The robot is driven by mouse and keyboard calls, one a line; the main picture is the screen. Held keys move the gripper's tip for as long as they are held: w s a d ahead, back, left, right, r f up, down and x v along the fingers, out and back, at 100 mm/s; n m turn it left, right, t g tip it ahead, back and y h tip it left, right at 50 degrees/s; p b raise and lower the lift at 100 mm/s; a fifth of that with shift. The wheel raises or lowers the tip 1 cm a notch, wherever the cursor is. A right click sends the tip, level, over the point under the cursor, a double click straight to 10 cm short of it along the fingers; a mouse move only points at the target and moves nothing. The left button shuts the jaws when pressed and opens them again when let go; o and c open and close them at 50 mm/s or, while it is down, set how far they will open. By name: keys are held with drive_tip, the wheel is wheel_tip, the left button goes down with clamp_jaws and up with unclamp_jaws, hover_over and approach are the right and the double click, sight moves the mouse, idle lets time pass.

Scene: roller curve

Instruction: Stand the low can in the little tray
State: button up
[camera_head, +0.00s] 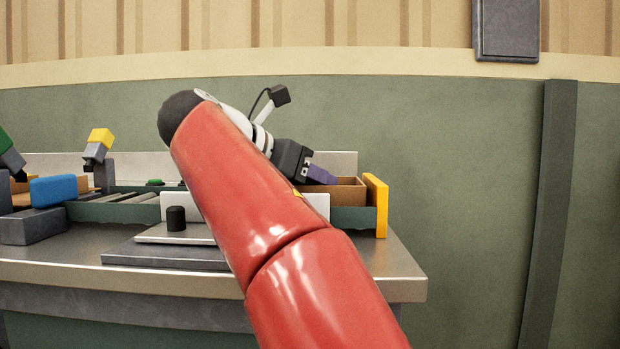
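A short black cylinder (176,218), which looks like the low can, stands upright on a light metal ledge (152,236) at the front of the bench. I cannot tell for sure which thing is the little tray. A tan open box (349,195) sits at the right end of the conveyor, and my red arm hides part of it. My gripper (321,175) is over or beside this box, with a purple finger pointing right and slightly down. The finger gap does not show, so I cannot tell whether it is open or holds anything.
A metal bench (60,268) carries a roller conveyor (115,210). A yellow end plate (376,205) stands right of the box. A blue block (54,190) and a yellow-topped post (100,145) are at left. My arm hides the bench middle.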

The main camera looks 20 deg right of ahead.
drive_tip(key=o, duration=0.4)
drive_tip(key=shift+a+r, duration=0.2)
drive_tip(key=shift+p+v, duration=2.55)
drive_tip(key=shift+v, duration=3.25)
